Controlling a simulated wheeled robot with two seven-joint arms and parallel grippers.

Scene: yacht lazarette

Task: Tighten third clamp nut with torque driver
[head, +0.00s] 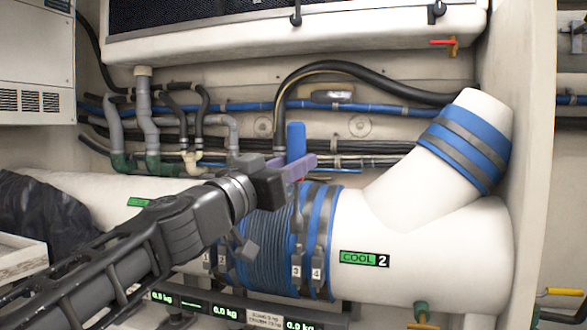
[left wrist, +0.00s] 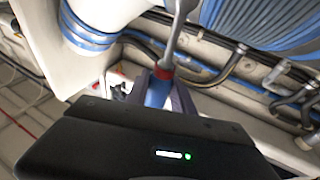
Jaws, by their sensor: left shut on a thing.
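A torque driver with a blue handle (head: 296,140) stands about upright in my left gripper (head: 298,166), above the white pipe. In the left wrist view, the purple-grey fingers (left wrist: 172,96) are shut around the blue handle (left wrist: 156,93); a red collar and grey shaft extend beyond it. The shaft's end is out of that view. The third clamp, with its "3" tag (head: 296,271), and the fourth, with its "4" tag (head: 316,273), ring the blue ribbed hose.
The white pipe (head: 420,240) carries a "COOL 2" label and a branch with a blue-banded hose (head: 465,148). A black hose (head: 370,75) arches behind the driver. Valves and pipes (head: 150,135) fill the back wall. A display bar (head: 225,313) runs below.

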